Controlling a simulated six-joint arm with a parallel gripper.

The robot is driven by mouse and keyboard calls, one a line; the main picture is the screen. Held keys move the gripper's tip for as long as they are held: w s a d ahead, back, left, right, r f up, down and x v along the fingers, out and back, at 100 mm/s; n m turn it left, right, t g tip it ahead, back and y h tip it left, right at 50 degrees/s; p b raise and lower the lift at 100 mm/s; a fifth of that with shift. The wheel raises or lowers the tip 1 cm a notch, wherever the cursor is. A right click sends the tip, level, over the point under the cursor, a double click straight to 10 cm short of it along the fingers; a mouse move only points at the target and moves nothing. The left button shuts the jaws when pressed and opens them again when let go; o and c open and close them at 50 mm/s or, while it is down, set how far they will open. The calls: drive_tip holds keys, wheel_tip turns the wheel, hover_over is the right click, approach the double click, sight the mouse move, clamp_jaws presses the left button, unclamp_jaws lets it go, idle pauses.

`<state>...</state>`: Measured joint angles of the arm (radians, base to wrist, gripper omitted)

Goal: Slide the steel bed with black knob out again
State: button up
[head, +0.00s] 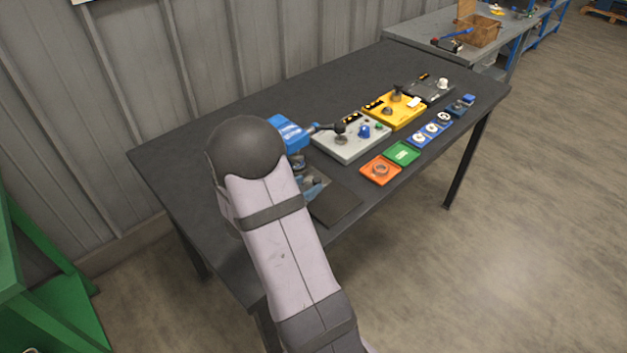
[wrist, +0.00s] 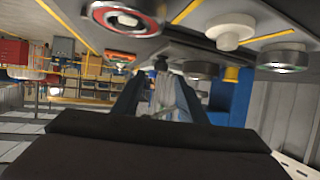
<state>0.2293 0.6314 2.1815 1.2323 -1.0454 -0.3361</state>
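My gripper (wrist: 158,80) shows in the wrist view with its two dark fingers apart. A small black knob (wrist: 161,64) shows between and beyond the fingertips, with clear gaps on both sides. A pale, steel-looking piece (wrist: 168,95) lies between the fingers; I cannot tell whether it is the bed. In the head view my arm covers the gripper and much of the near left work area. A blue stand (head: 288,132) shows beside my arm, with a black-ended handle reaching right. The steel bed itself cannot be made out clearly in the head view.
On the dark table (head: 200,160) stand a grey panel (head: 350,150), a yellow panel (head: 408,120) and a black panel (head: 430,92). In front lie an orange tray (head: 367,177), a green tray (head: 403,153) and several small blue trays. The table's back left is bare.

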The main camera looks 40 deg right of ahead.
sight(317, 179)
drive_tip(key=shift+p+x, duration=0.35)
drive_tip(key=shift+x, duration=2)
drive_tip(key=shift+c, duration=0.3)
clamp_jaws()
